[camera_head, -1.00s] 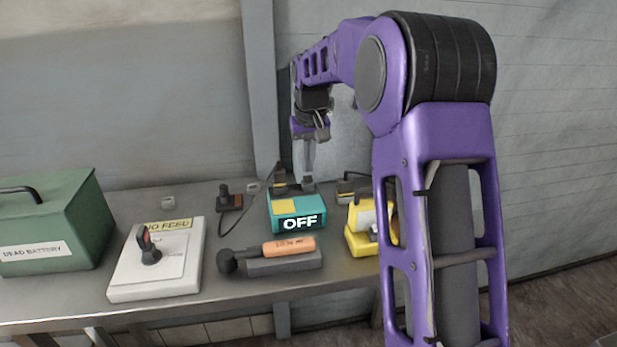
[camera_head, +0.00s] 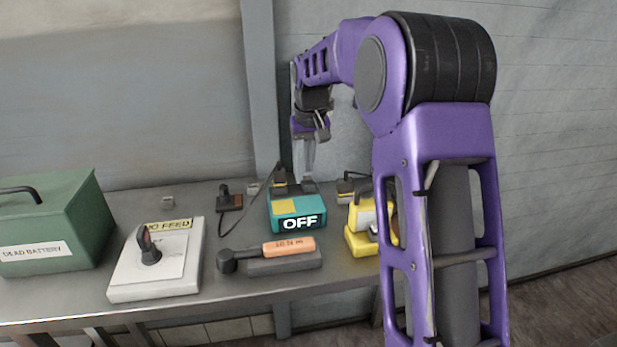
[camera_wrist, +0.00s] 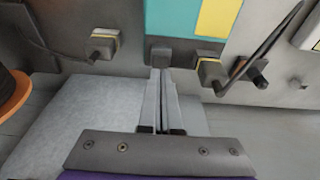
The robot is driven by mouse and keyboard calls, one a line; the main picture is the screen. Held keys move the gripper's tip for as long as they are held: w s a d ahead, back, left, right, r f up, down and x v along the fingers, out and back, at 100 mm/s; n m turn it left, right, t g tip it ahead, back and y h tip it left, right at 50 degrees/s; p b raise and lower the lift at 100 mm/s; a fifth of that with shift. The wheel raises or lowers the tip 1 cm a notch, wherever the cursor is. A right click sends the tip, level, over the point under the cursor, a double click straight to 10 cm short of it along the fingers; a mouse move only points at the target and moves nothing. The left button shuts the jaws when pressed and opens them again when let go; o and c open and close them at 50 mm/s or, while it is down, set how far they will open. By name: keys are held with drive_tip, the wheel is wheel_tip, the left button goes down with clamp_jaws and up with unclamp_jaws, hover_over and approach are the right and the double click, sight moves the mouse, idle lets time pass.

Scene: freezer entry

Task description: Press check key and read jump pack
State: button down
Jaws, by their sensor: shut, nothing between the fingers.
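The jump pack is a teal box (camera_head: 297,214) with a yellow patch on top and a front display reading OFF. It also shows in the wrist view (camera_wrist: 180,18). A dark block (camera_wrist: 160,54), possibly the check key, sits at its rear edge, beside a yellow-banded clamp (camera_wrist: 208,70). My gripper (camera_head: 306,176) is above the rear edge of the pack, pointing down. In the wrist view its two fingers (camera_wrist: 160,74) are together and empty, with the tips at or just short of the dark block. I cannot tell whether they touch it.
A white NO FEED switch plate (camera_head: 125,275), a green DEAD BATTERY box (camera_head: 85,215) and an orange-handled tool (camera_head: 290,247) are on the bench (camera_head: 200,305). A yellow device (camera_head: 360,243) stands right of the pack, partly behind my arm. A cable runs left of the pack.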

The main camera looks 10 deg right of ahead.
sight(308, 178)
drive_tip(key=shift+f+b, duration=0.55)
drive_tip(key=shift+f, duration=0.4)
drive_tip(key=shift+r, duration=0.15)
idle(0.3)
wheel_tip(308, 178, up, 5)
drive_tip(key=p, duration=0.4)
idle(1.3)
